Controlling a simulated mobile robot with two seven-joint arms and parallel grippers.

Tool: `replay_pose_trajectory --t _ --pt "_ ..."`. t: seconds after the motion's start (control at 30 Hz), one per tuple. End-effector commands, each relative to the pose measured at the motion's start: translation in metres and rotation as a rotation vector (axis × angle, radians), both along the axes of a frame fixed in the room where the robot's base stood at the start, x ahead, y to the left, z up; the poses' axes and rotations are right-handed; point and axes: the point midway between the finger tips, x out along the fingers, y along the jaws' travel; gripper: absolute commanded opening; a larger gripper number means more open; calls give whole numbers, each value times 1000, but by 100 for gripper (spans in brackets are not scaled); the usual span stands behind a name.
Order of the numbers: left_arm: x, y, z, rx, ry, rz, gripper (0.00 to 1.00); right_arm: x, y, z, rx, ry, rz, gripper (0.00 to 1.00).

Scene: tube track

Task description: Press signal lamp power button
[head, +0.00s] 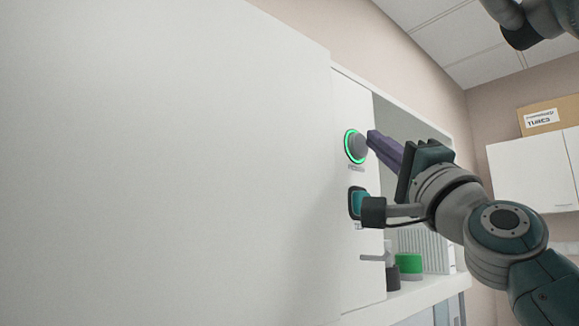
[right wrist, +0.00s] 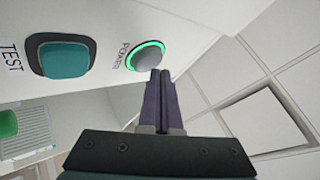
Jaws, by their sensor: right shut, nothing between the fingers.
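The power button (head: 356,146) is a round grey button with a lit green ring on a white panel. It also shows in the right wrist view (right wrist: 148,60), with the word POWER beside it. My right gripper (head: 371,137) is shut and empty, its dark purple fingers pointing at the button. In the right wrist view the fingertips (right wrist: 160,73) are at the button's lower edge; I cannot tell whether they touch it. My left gripper is not in view.
A teal square TEST button (right wrist: 64,59) sits beside the power button, below it in the head view. A green-topped item (head: 409,263) stands on the shelf below. A large white surface (head: 160,170) fills the left. A cardboard box (head: 550,116) sits on a white cabinet (head: 530,168).

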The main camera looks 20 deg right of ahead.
Motion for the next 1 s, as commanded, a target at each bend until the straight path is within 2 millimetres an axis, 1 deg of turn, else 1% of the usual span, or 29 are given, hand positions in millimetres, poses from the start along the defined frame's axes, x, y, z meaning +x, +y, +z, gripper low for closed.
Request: replay_pose_trajectory --t 0.33,1.0 --pt "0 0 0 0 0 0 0 1 0 0 -1 0 -1 0" --pt "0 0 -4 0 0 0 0 8 3 0 0 0 0 0"
